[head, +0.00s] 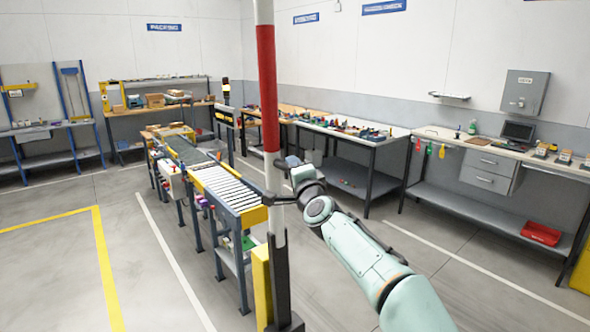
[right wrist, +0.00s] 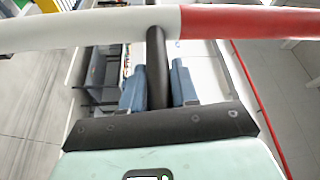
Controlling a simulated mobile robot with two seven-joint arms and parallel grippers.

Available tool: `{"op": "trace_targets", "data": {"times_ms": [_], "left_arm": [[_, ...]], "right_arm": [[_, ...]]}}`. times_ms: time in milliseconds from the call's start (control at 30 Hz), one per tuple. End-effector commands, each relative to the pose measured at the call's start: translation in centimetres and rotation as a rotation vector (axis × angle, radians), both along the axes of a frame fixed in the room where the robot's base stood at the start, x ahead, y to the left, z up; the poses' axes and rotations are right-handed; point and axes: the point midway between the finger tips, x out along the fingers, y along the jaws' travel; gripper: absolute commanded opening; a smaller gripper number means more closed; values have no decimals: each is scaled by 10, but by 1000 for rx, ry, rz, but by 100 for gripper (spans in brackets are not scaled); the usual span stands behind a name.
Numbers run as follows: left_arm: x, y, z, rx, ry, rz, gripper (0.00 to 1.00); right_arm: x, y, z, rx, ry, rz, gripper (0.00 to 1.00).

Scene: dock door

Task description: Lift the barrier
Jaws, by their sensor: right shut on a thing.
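The barrier (head: 267,85) is a red and white pole that stands upright in the middle of the head view, its top running out of the picture. Its lower end sits in a dark bracket (head: 280,275). A dark handle (right wrist: 156,55) sticks out from the pole near where white meets red. My right gripper (right wrist: 157,82) is shut on this handle, one blue-grey finger on each side, with the pole (right wrist: 95,28) crossing just beyond the fingertips. In the head view my right gripper (head: 291,168) is beside the pole, partly hidden. My left gripper is not in view.
A yellow post (head: 262,285) stands beside the bracket. A roller conveyor (head: 228,187) is behind and left of the pole. Workbenches line the walls, one with a red bin (head: 540,234) on its lower shelf. The grey floor at the left, with yellow lines, is clear.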

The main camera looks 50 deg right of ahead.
Motion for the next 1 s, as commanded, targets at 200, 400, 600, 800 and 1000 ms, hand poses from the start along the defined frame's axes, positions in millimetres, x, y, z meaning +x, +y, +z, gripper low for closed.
{"op": "trace_targets", "data": {"times_ms": [200,400,600,800,1000], "left_arm": [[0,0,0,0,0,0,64],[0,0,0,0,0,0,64],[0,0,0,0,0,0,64],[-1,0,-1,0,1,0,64],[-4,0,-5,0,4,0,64]], "right_arm": [[2,1,-5,7,9,4,51],[1,0,-3,3,4,1,51],[-10,6,-2,4,2,0,51],[-42,28,-5,3,1,0,51],[-79,55,-10,2,3,-1,51]]}}
